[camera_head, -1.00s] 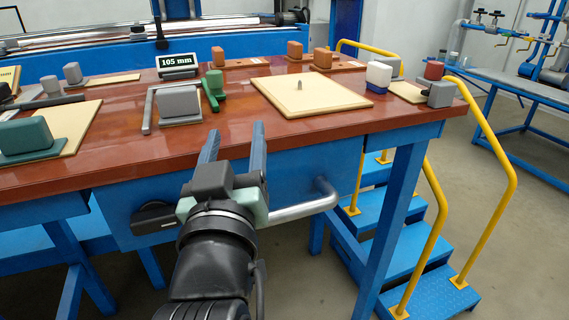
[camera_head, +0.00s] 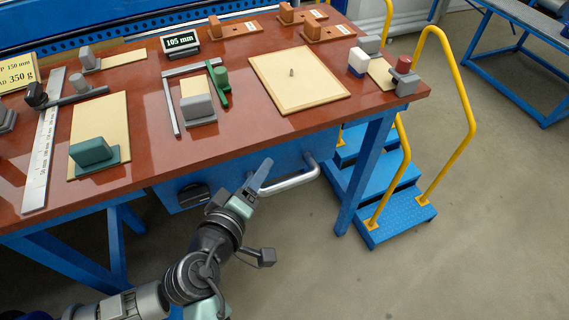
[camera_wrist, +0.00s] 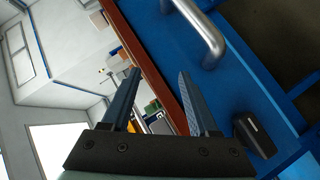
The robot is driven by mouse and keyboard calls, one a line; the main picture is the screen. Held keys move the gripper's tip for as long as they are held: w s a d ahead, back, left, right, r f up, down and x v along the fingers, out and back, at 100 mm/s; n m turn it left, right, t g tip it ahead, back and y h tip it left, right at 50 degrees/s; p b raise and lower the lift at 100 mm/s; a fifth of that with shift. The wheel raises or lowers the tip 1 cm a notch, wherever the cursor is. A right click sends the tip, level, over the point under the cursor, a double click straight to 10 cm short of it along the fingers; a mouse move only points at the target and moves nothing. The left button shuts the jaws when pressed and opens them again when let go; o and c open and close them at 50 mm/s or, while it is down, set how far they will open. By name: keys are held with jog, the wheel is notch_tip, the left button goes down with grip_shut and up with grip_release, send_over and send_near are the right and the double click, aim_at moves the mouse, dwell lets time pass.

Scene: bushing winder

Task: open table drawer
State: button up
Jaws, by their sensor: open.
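The blue table drawer (camera_head: 230,170) sits under the red-brown tabletop. Its silver bar handle (camera_head: 297,178) is on the right part of its front, and a black latch or lock (camera_head: 193,195) is on the left part. My gripper (camera_head: 258,178) is in front of the drawer, just left of the handle. In the wrist view my gripper (camera_wrist: 160,100) is open with nothing between its fingers. There the handle (camera_wrist: 205,35) lies beyond the fingertips to the upper right, and the black latch (camera_wrist: 254,134) is right of the fingers.
The red-brown tabletop (camera_head: 240,133) holds blocks, boards, a ruler (camera_head: 45,150) and a display (camera_head: 180,41). A table leg (camera_head: 365,165) and blue steps (camera_head: 385,180) with yellow rails stand at the right. The floor in front is clear.

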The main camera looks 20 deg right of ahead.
aim_at(287, 188)
jog(key=s+f+n+h, duration=0.2)
jog(key=s+f+n, duration=0.5)
jog(key=f, duration=0.1)
jog(key=shift+t, duration=0.3)
jog(key=x, duration=1.2)
jog(key=shift+w, duration=0.5)
grip_shut()
